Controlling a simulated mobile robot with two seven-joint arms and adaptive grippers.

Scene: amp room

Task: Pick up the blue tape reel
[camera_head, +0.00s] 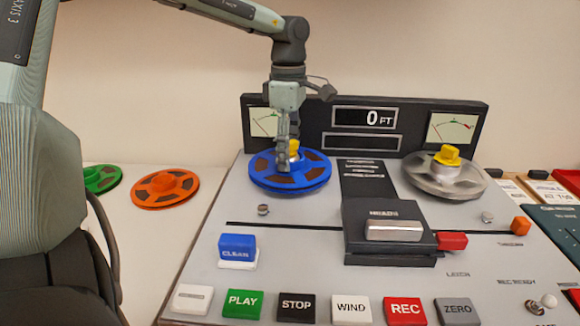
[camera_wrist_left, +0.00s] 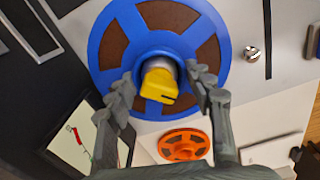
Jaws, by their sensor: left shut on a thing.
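The blue tape reel (camera_head: 262,180) lies flat at the left spindle of the tape machine, with a yellow knob (camera_head: 294,148) standing up at its centre. My left gripper (camera_head: 287,160) points down onto the middle of the reel and hides part of it. In the left wrist view the blue reel (camera_wrist_left: 110,45) fills the top, and the fingers of my left gripper (camera_wrist_left: 165,82) sit on both sides of its hub, with the yellow knob (camera_wrist_left: 159,86) between them. The gripper is shut on the reel's hub. I cannot tell a gap under the reel. My right gripper is not in view.
A green reel (camera_head: 101,178) and an orange reel (camera_head: 165,188) lie on the white surface at the left. A silver reel (camera_head: 445,180) sits on the right spindle. A dark meter panel (camera_head: 316,122) stands close behind. A black head block (camera_head: 385,220) rises at mid-deck.

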